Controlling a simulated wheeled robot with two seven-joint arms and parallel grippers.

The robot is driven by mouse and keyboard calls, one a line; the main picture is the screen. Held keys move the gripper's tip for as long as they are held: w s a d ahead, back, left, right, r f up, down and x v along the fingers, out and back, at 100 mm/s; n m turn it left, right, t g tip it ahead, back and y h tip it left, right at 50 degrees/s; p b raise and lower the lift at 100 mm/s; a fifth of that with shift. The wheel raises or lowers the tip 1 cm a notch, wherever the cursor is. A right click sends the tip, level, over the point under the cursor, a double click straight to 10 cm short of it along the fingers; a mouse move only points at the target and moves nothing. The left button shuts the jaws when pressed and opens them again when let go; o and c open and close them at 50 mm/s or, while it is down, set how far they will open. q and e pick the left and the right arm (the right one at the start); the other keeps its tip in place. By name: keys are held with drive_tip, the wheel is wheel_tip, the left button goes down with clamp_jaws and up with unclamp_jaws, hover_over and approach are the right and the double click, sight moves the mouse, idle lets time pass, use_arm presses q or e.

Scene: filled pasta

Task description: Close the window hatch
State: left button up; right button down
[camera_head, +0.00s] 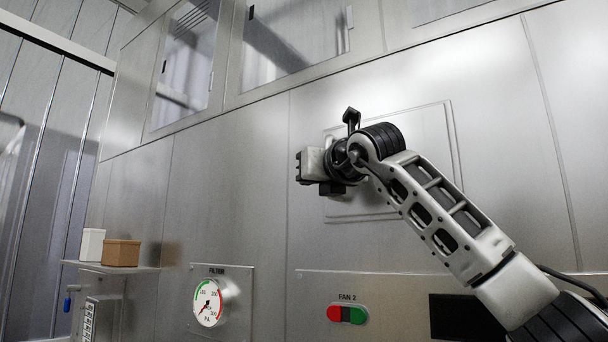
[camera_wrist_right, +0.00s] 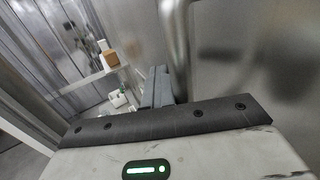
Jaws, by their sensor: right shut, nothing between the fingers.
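A rectangular hatch panel (camera_head: 425,130) is in the steel wall at the middle right of the head view. It looks about flush with the wall, but my right arm hides part of it. My right gripper (camera_head: 301,167) is in front of the wall at the panel's left edge, pointing left. It is shut and empty. In the wrist view its fingers (camera_wrist_right: 157,88) are beside a blurred vertical metal bar (camera_wrist_right: 178,50), which looks like a handle. I cannot tell whether they touch. Glazed windows (camera_head: 297,45) with dark latches are above. My left gripper is out of view.
A filter gauge (camera_head: 208,302) and a FAN 2 switch (camera_head: 347,314) are on the lower wall. A shelf (camera_head: 112,267) at the left holds a brown box (camera_head: 121,252) and a white box (camera_head: 92,244). The space left of my gripper looks clear.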

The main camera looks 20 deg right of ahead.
drive_tip(key=shift+w+d+f+m+h, duration=0.1)
drive_tip(key=shift+w+d+m+h, duration=0.05)
drive_tip(key=shift+d, duration=0.35)
drive_tip(key=shift+w+d+f+m+h, duration=0.1)
drive_tip(key=shift+d+m+h, duration=0.05)
drive_tip(key=shift+d, duration=0.3)
use_arm(q)
drive_tip(key=b, duration=0.2)
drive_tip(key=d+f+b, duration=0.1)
drive_tip(key=b, duration=0.1)
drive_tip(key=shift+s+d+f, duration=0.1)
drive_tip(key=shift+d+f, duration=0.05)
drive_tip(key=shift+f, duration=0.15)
use_arm(e)
drive_tip(key=s+a, duration=0.9)
drive_tip(key=a, duration=0.4)
drive_tip(key=shift+r, duration=0.2)
drive_tip(key=shift+w+a+f, duration=0.1)
